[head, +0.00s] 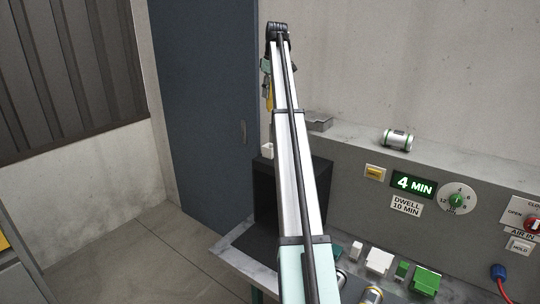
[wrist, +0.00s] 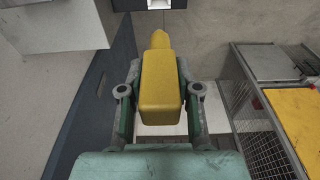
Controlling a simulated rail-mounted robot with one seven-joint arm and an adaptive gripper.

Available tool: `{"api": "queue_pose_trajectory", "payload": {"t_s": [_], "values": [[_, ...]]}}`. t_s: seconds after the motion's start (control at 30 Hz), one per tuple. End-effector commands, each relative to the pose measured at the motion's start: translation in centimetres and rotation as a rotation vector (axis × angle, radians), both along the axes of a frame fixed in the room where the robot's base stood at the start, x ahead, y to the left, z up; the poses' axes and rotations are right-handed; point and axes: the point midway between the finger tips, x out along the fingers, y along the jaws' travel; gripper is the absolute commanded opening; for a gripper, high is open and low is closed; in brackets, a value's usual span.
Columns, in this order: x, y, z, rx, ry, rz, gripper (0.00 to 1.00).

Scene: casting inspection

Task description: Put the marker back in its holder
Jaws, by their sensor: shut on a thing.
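The yellow marker (wrist: 160,85) is between the fingers of my gripper (wrist: 160,92), which is shut on it. In the head view the marker (head: 270,98) shows as a small yellow strip beside my raised arm, with part of my gripper (head: 267,76) around it. A small white open-topped cup, which looks like the holder (head: 267,150), sits below the marker at the left end of the grey console. A white square-mouthed thing, probably that holder (wrist: 158,4), shows at the top edge of the wrist view, apart from the marker.
A metal cylinder (head: 397,140) lies on the console's ledge, near a flat grey tray (head: 319,124). White and green blocks (head: 380,262) stand on the bench below. A blue door (head: 210,110) is behind. A mesh-sided cart with a yellow top (wrist: 298,115) is right in the wrist view.

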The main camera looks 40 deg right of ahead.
Motion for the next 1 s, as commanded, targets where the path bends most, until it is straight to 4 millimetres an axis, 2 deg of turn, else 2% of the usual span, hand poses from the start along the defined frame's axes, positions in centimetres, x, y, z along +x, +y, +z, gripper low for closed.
{"api": "queue_pose_trajectory", "payload": {"t_s": [0.3,0.47,0.67,1.0], "values": [[-0.1,-0.1,0.3,0.000,0.000,0.001,0.03],[0.0,-0.1,-0.3,0.000,0.000,0.001,0.03],[0.0,-0.1,-2.7,0.000,0.000,0.001,0.03],[-0.1,-0.1,-8.3,0.000,0.000,0.001,0.03]]}}
